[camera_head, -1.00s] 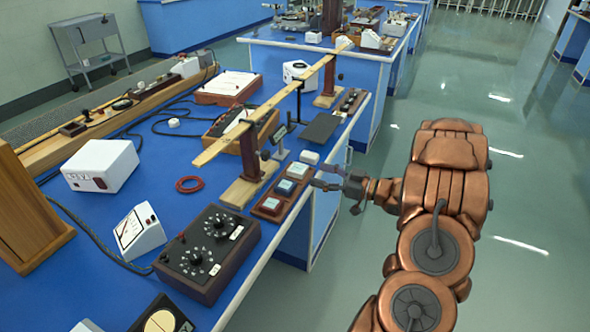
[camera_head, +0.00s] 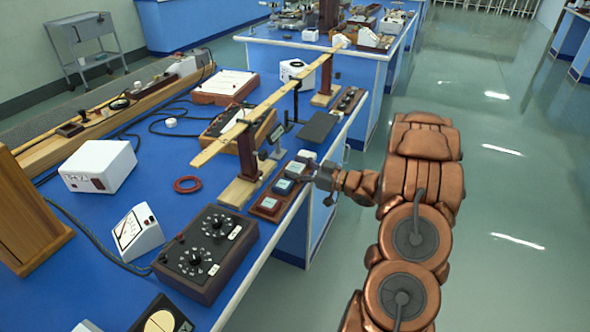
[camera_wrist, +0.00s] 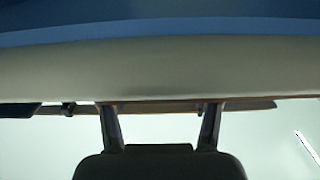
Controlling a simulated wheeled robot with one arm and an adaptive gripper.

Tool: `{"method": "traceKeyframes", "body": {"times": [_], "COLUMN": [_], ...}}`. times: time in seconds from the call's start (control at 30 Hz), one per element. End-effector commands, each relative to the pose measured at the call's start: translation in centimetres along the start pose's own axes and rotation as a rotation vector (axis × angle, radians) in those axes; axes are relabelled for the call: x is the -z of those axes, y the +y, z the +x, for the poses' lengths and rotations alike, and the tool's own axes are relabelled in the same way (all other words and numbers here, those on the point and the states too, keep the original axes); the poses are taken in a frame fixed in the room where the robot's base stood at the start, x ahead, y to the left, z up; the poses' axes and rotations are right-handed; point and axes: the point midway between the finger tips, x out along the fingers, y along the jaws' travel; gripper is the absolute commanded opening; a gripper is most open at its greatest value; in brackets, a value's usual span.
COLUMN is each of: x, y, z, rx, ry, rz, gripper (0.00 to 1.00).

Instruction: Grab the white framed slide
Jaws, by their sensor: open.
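A wooden strip (camera_head: 256,210) at the bench's right edge bears several small square framed slides. The nearest has a pale frame and teal centre (camera_head: 268,204); another pale-framed slide (camera_head: 283,187) lies behind it. A whiter block (camera_head: 307,155) is at the far end; I cannot tell which is the white framed slide. My gripper (camera_head: 306,173) is open at the strip's far half, over or beside the slides there, and partly hides them. In the wrist view, my two fingers (camera_wrist: 160,122) stand apart with nothing visible between them; no slide can be made out.
A wooden stand (camera_head: 246,165) with a long slanting beam is just left of the strip. A black dial box (camera_head: 206,254) is at the near side and a dark flat plate (camera_head: 318,127) behind. Open floor lies to the right. A pale band (camera_wrist: 160,70) crosses the wrist view.

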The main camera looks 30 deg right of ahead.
Motion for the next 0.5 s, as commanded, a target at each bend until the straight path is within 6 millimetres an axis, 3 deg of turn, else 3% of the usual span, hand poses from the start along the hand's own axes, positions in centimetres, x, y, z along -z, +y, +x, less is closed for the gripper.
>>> {"method": "traceKeyframes", "body": {"times": [0.23,0.5], "x": [-0.01,-0.02], "y": [0.01,0.01], "z": [0.07,0.05], "rx": [0.000,0.000], "ry": [-0.001,-0.001], "rz": [-0.001,-0.001], "gripper": [0.64,0.35]}}
